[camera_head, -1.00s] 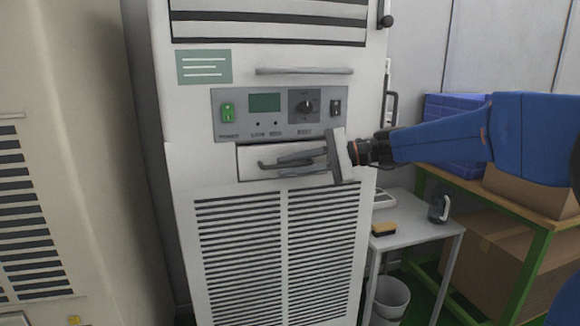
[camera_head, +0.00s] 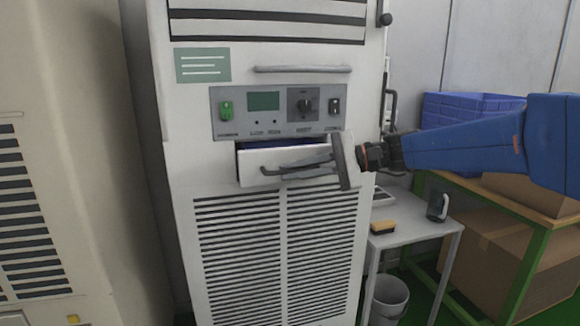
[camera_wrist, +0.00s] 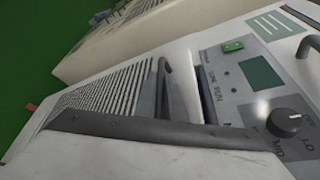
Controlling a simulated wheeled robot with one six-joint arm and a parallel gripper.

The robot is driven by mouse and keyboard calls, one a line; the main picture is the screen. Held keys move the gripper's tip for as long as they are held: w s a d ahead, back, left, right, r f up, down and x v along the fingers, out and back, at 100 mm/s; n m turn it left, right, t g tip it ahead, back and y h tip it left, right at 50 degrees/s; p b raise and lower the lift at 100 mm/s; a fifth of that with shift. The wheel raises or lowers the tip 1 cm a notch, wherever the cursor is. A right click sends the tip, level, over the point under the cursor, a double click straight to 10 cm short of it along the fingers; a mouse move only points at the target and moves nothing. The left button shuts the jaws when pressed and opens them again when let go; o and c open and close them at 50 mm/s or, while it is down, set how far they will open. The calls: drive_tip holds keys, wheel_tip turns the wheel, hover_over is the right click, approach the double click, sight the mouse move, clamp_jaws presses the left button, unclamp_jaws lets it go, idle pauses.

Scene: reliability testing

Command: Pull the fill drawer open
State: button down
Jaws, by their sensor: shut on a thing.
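The fill drawer (camera_head: 250,179) is a white-fronted drawer below the control panel of the white cabinet. It stands partly out, with a dark gap showing above its front. Its dark bar handle (camera_head: 267,171) runs across the front. My gripper (camera_head: 290,168) reaches in from the right and is shut on the handle. In the wrist view the drawer (camera_wrist: 188,88) shows as a pale strip beside the dark finger, and the gripper body hides part of it. The exact finger contact on the handle is hard to make out.
The control panel (camera_head: 280,108) with a green switch and a knob is just above the drawer. A fixed bar (camera_head: 303,69) is above the panel. A small table (camera_head: 425,232) with a yellow-black sponge (camera_head: 383,227) and a mug (camera_head: 438,206) stands at right. A bin (camera_head: 389,298) is below.

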drive_tip(key=s+d, duration=0.2)
drive_tip(key=s, duration=0.7)
drive_tip(key=shift+s+d, duration=0.2)
drive_tip(key=shift+d, duration=0.15)
drive_tip(key=c, duration=2.1)
unclamp_jaws()
drive_tip(key=shift+d, duration=0.1)
drive_tip(key=v, duration=1.7)
drive_tip(key=shift+d+r, duration=0.1)
